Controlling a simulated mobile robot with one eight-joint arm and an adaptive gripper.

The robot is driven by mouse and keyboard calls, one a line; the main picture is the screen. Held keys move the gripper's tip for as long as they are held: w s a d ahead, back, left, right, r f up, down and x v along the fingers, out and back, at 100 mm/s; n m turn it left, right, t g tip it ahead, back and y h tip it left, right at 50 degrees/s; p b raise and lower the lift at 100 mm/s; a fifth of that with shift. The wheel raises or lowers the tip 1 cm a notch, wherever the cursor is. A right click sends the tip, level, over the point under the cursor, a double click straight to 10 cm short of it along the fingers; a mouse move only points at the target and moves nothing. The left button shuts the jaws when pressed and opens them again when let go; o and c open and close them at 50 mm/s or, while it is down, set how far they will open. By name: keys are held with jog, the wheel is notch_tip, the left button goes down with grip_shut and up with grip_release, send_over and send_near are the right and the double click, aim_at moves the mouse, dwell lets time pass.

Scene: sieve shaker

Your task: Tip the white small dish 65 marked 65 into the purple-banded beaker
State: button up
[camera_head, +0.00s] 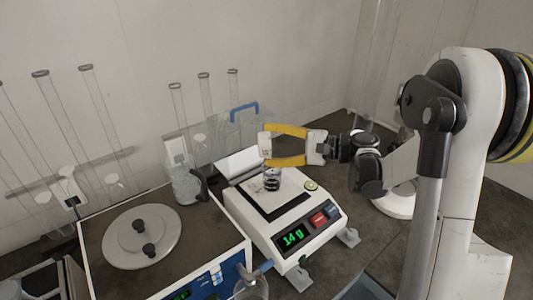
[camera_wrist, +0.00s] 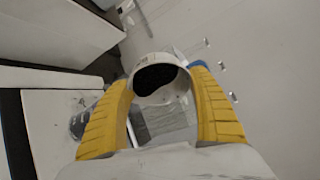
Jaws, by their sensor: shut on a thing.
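My gripper (camera_head: 268,146) has its yellow fingers shut on the white small dish (camera_head: 265,143), above the balance. In the wrist view my gripper (camera_wrist: 165,95) holds the dish (camera_wrist: 158,62) between both fingertips, and dark material shows inside its rim. The number 65 is not readable. A small clear vessel with dark content (camera_head: 272,181) stands upright on the balance pan, below the dish and apart from it. No purple band can be made out on it, so I cannot tell if it is the purple-banded beaker.
The white balance (camera_head: 258,227) reads 14 g. Left of it are a clear handled jug (camera_head: 186,185) and the sieve shaker with its round plate (camera_head: 125,248). A blue-handled clear container (camera_head: 240,125) and tall glass cylinders (camera_head: 100,110) stand behind.

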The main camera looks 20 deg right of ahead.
jog(key=t+y+b, duration=0.1)
jog(key=b, duration=0.1)
jog(key=d+m+y+b, duration=0.1)
jog(key=b, duration=0.2)
jog(key=shift+s+d+f+t+y+b, duration=0.15)
jog(key=shift+d+f+t+y+b, duration=0.15)
jog(key=shift+t+y, duration=0.1)
jog(key=shift+r, duration=0.15)
jog(key=h+p, duration=0.1)
jog(key=p, duration=0.2)
jog(key=a+r+n+g+h+p, duration=0.1)
jog(key=p, duration=0.2)
jog(key=shift+a+r+h, duration=0.25)
jog(key=shift+h, duration=0.05)
jog(key=shift+a+g, duration=0.1)
jog(key=shift+g, duration=0.3)
jog(key=shift+f, duration=0.3)
